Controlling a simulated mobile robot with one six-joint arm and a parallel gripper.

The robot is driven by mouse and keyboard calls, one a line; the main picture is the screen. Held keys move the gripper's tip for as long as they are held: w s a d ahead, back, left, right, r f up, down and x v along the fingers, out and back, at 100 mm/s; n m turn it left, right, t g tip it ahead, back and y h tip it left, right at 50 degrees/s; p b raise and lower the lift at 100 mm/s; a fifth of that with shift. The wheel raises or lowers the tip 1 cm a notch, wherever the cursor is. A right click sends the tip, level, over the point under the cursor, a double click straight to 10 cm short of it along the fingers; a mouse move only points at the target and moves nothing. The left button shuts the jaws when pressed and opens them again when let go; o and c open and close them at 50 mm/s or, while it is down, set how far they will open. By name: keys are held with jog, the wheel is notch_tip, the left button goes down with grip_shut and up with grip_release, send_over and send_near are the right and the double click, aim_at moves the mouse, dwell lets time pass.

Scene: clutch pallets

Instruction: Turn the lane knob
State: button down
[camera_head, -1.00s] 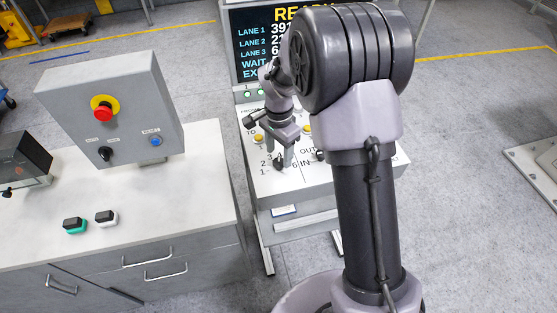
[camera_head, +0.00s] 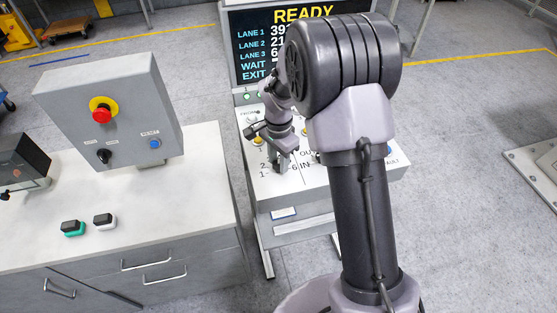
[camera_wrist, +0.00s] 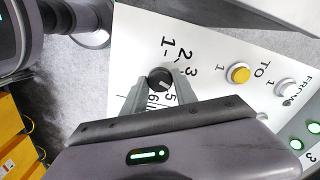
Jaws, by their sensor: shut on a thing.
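The lane knob (camera_wrist: 160,79) is a round black dial with a pale pointer mark, on a white panel (camera_wrist: 212,40) with printed numbers around it. In the wrist view my gripper (camera_wrist: 159,86) has one grey finger on each side of the knob and is shut on it. The pointer mark faces toward the lower right, roughly the side with the 5 and 6. In the head view my gripper (camera_head: 280,163) reaches down onto the sloped panel (camera_head: 310,182) and hides most of the knob.
The display (camera_head: 255,45) behind reads READY. A grey control box (camera_head: 110,108) with a red emergency button (camera_head: 101,115) stands on the left counter (camera_head: 190,205).

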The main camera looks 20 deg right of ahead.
jog(key=shift+n, duration=0.3)
jog(key=n+p, duration=0.1)
jog(key=n, duration=0.3)
jog(key=shift+r+n, duration=0.1)
jog(key=shift+n, duration=0.3)
jog(key=n+p, duration=0.1)
jog(key=n, duration=0.4)
jog(key=n+p, duration=0.1)
jog(key=n, duration=0.5)
jog(key=shift+n+p, duration=0.85)
jog(key=shift+n, duration=1.65)
jog(key=c, duration=1)
grip_release()
jog(key=shift+o, duration=0.2)
